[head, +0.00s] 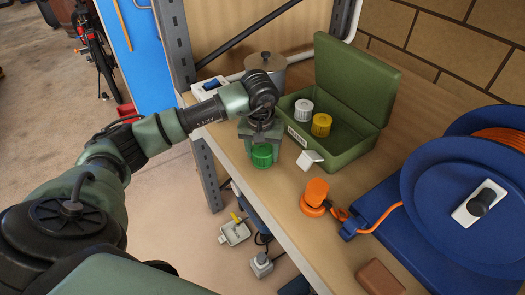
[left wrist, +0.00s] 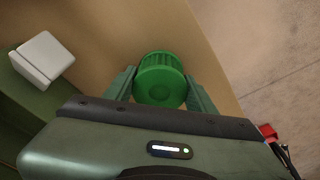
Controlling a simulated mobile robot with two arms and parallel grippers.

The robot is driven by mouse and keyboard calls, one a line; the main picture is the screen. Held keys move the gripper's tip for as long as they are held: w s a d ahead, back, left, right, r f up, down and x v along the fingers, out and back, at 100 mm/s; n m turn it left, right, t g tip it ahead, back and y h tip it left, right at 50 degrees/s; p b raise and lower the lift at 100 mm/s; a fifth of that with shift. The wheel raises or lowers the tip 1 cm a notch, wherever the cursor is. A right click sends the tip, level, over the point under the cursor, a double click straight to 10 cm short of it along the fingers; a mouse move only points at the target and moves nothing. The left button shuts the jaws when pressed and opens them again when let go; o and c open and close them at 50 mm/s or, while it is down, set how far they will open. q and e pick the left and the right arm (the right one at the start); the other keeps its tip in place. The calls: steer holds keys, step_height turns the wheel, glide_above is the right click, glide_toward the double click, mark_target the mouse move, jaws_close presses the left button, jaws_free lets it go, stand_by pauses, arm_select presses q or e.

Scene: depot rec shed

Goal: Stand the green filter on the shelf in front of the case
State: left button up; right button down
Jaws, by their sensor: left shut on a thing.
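The green filter (head: 262,155) is a ribbed cylinder near the shelf's front edge, left of the case's front corner. My left gripper (head: 262,140) is shut on it from above; in the left wrist view the filter (left wrist: 161,78) sits between the two fingers (left wrist: 161,92). The filter looks upright, and I cannot tell whether its base touches the shelf (head: 285,200). The case (head: 350,155) is olive green with its lid open. A white filter (head: 303,110) and a yellow filter (head: 321,125) stand inside it. My right gripper is not in view.
A white block-like piece (head: 309,160) is at the case's front. An orange plug (head: 315,195) with cable, a blue cable reel (head: 460,190) and a brown block (head: 380,278) lie to the right. A grey pot (head: 266,66) stands behind. Bare shelf lies between the case and the plug.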

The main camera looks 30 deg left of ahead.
mark_target(261, 154)
arm_select(q)
steer(key=shift+f, duration=0.2)
steer(key=o, duration=1.3)
steer(key=shift+r, duration=0.1)
steer(key=shift+o, duration=0.6)
steer(key=shift+r, duration=0.25)
step_height(261, 154, up, 12)
steer(key=s+b, duration=0.1)
steer(key=b, duration=0.2)
steer(key=shift+s+d+f, duration=0.15)
steer(key=shift+s+d, duration=0.15)
steer(key=shift+d, duration=0.05)
steer(key=shift+s+f, duration=0.1)
